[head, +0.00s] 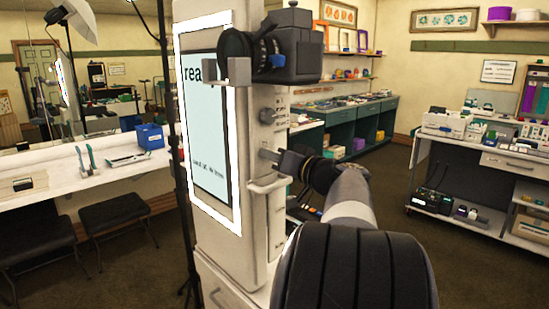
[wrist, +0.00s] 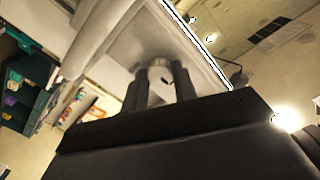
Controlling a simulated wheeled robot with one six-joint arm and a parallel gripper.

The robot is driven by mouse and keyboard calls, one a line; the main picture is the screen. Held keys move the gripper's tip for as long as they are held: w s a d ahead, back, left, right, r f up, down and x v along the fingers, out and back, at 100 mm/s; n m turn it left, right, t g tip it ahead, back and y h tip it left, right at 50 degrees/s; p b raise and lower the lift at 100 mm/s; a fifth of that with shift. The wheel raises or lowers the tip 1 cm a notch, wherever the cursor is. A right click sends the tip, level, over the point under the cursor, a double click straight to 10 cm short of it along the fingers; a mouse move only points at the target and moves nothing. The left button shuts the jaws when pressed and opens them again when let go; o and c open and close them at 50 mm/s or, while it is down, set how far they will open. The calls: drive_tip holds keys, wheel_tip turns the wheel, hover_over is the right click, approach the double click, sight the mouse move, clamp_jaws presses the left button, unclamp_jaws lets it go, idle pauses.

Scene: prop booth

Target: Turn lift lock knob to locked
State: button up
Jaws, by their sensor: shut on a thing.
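The booth column (head: 257,220) stands in the middle of the head view, with a lit screen on its left face. My gripper (head: 272,156) reaches its narrow side from the right. In the wrist view my gripper (wrist: 160,86) is shut on a pale round knob (wrist: 159,71), one dark finger on each side. A dark mark shows on the knob. I take this to be the lift lock knob; its label and exact setting are not readable. In the head view my gripper mostly hides it. Another grey knob (head: 266,116) sits higher on the same side.
A pale bar handle (head: 268,184) juts out just below my gripper. A black camera (head: 290,48) is mounted above. A white cart (head: 480,170) with boxes stands at the right, a counter (head: 75,172) with stools at the left. Open floor lies between column and cart.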

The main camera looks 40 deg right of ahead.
drive_tip(key=shift+r+m+y+p, duration=0.15)
drive_tip(key=shift+m+p, duration=0.35)
drive_tip(key=shift+m, duration=3.85)
drive_tip(key=shift+f+m+y+p, duration=0.15)
drive_tip(key=shift+m+p, duration=0.35)
drive_tip(key=shift+m, duration=3.85)
drive_tip(key=o, duration=1)
drive_tip(key=shift+r, duration=0.1)
drive_tip(key=shift+s, duration=0.1)
